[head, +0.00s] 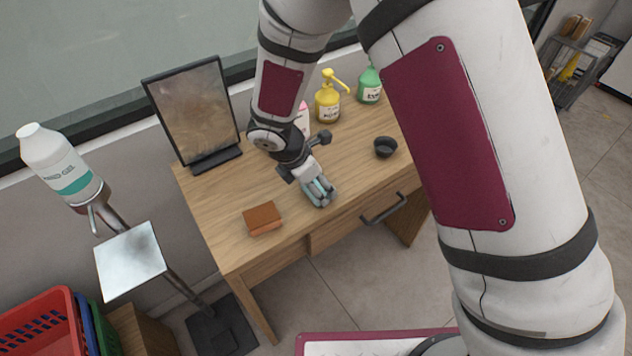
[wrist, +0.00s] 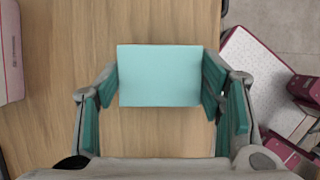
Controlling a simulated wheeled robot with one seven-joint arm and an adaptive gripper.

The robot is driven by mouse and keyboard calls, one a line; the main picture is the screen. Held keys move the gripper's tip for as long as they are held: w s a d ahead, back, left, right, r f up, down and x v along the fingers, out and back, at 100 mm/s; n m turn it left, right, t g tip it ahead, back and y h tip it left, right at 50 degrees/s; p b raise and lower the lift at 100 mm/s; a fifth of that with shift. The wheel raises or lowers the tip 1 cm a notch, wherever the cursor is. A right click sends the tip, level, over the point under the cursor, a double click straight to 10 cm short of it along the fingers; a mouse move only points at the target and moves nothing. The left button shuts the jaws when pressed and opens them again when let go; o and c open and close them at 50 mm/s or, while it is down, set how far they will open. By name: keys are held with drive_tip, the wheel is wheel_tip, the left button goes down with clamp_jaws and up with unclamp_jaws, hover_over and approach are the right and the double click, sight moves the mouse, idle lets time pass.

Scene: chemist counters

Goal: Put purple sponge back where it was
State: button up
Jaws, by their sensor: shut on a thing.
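I see no plainly purple sponge in either view. My gripper (head: 320,192) is over the front part of the wooden desk. In the wrist view my gripper (wrist: 160,85) is shut on a light teal block (wrist: 159,75), with one finger at each side of it. Whether the block touches the desk or hangs just above it I cannot tell. In the head view the fingers mostly hide it. An orange-brown sponge-like block (head: 263,219) lies on the desk, left of my gripper and near the front edge.
The desk (head: 225,245) also bears a framed mirror (head: 195,105), a yellow pump bottle (head: 327,100), a green bottle (head: 370,85), a pink-white bottle (head: 302,120) and a dark bowl (head: 385,147). A hand-gel stand (head: 130,262) is left. The desk between the orange-brown block and mirror is clear.

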drive_tip(key=o, duration=1)
drive_tip(key=b+v, duration=0.2)
drive_tip(key=v, duration=1)
drive_tip(key=s+d+r+m+y, duration=0.1)
drive_tip(key=s+d+r+m, duration=0.1)
drive_tip(key=d+r+m, duration=0.45)
drive_tip(key=s+d+r+m+y, duration=0.1)
drive_tip(key=s+d+r+m, duration=0.2)
drive_tip(key=d+r+m, duration=0.4)
drive_tip(key=shift+s+d+r+m+t+y, duration=0.4)
drive_tip(key=shift+s+d+r+m, duration=0.65)
drive_tip(key=shift+s+d+m, duration=0.7)
drive_tip(key=shift+s+d+r+m+t+y, duration=0.2)
drive_tip(key=shift+s+d+r+m+t, duration=0.4)
drive_tip(key=shift+s+d+r+m, duration=1.05)
drive_tip(key=shift+s+d+r+m+t+y, duration=0.4)
drive_tip(key=shift+s+d+m, duration=0.65)
drive_tip(key=shift+s+m, duration=1.3)
